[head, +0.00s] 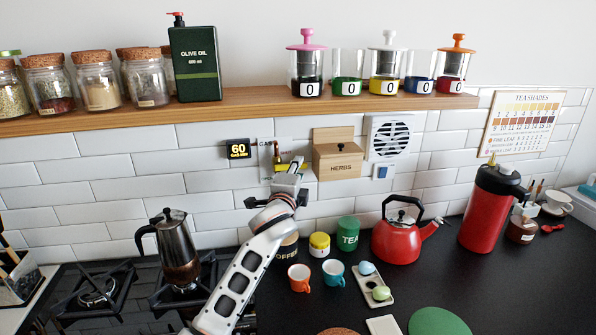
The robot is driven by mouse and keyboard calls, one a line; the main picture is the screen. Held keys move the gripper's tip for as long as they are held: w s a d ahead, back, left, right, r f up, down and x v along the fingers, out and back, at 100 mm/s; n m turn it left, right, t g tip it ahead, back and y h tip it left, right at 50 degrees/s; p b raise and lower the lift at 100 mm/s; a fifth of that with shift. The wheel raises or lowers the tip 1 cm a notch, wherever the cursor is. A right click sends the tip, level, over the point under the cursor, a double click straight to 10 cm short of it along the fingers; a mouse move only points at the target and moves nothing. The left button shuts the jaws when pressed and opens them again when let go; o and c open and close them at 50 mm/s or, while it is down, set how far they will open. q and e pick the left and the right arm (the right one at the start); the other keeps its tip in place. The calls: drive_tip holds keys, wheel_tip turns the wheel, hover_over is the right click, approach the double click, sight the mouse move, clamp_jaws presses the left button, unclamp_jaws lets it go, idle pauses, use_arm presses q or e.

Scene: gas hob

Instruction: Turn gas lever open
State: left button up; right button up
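The gas plate (265,145) is a pale panel on the tiled wall below the shelf, marked GAS. A small dark upright piece and a yellow part, which looks like the gas lever (281,167), show on it. My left gripper (291,168) reaches up from the lower left and is at the lower part of the plate, overlapping the yellow part in the head view. Its fingertips are small and partly hidden, so I cannot tell whether they touch or grip the lever. My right gripper is not in view.
A wooden HERBS box (339,162) is close to the gripper's right, and a black 60 sign (238,153) is to its left. A moka pot (176,250) stands on the hob left of my arm. Mugs, tins and a red kettle (398,240) stand right of it.

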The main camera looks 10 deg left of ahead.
use_arm(q)
drive_tip(key=shift+w, duration=0.3)
clamp_jaws()
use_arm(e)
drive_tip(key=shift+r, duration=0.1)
